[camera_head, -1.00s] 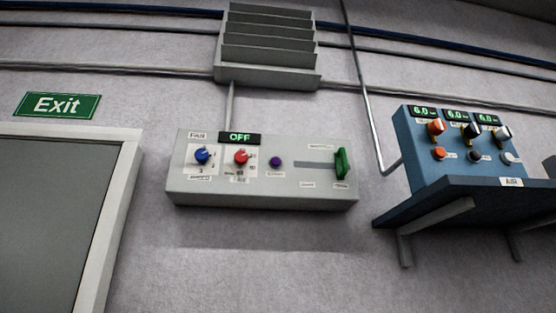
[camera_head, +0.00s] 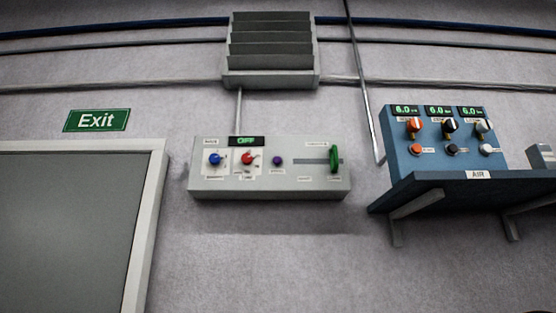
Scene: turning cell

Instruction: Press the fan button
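A light grey control box (camera_head: 300,186) is fixed to the wall near the middle of the head view. It carries a blue knob (camera_head: 214,159), a red knob (camera_head: 248,160), a small purple button (camera_head: 277,161) and a green slider handle (camera_head: 334,159) at the right end of a slot. A display (camera_head: 246,141) on its top edge reads OFF in green. The other labels are too small to read. My gripper is not in view.
A louvred grey vent (camera_head: 270,78) sits above the box. A blue panel (camera_head: 398,160) with several knobs and buttons stands right on a shelf (camera_head: 440,190) marked AIR. A grey door (camera_head: 65,230) with a green Exit sign (camera_head: 96,120) is left. The wall below the box is bare.

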